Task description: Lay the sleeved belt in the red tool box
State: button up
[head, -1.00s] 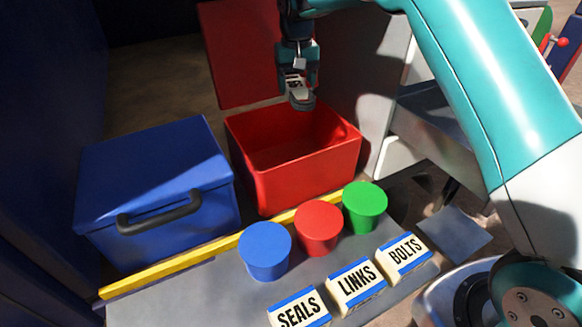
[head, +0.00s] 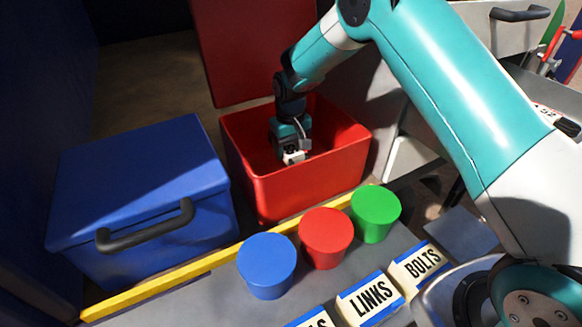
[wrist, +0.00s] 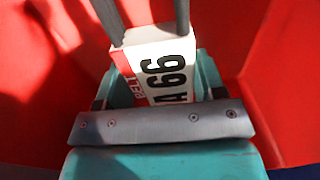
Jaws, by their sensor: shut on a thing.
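The red tool box (head: 308,188) stands open, its lid raised behind it. My gripper (head: 292,158) is down inside the box, below the rim. In the wrist view, my gripper (wrist: 146,20) is shut on the sleeved belt (wrist: 155,62), a white sleeve with a red patch and black lettering that reads "A66". The red walls of the box surround it in that view. In the head view the sleeve shows only as a small pale patch. I cannot tell whether the belt touches the box floor.
A closed blue box (head: 140,185) with a black handle stands left of the red box. Blue (head: 266,265), red (head: 326,238) and green (head: 375,213) round-topped cups stand in front, behind labels including "LINKS" (head: 369,300) and "BOLTS" (head: 421,268). A yellow strip (head: 200,262) edges the shelf.

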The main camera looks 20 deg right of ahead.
aim_at(292, 147)
jog(key=f, duration=0.2)
jog(key=f+p, duration=0.1)
jog(key=f, duration=0.3)
jog(key=shift+d+f, duration=0.25)
jog(key=shift+f, duration=0.15)
jog(key=o, duration=1)
notch_tip(292, 147, up, 12)
jog(key=b, duration=0.3)
jog(key=shift+s+r, duration=0.1)
jog(key=shift+r, duration=0.15)
jog(key=s+a+r+n+y, duration=0.1)
jog(key=s+a+r+n, duration=0.1)
jog(key=s+r, duration=0.8)
jog(key=s+a+r+n+y, duration=0.15)
jog(key=s+r, duration=0.45)
jog(key=s, duration=0.7)
jog(key=shift+n+y, duration=0.55)
jog(key=shift+y, duration=0.3)
jog(key=s, duration=0.8)
jog(key=s+a, duration=0.1)
jog(key=s, duration=0.3)
jog(key=shift+s, duration=0.35)
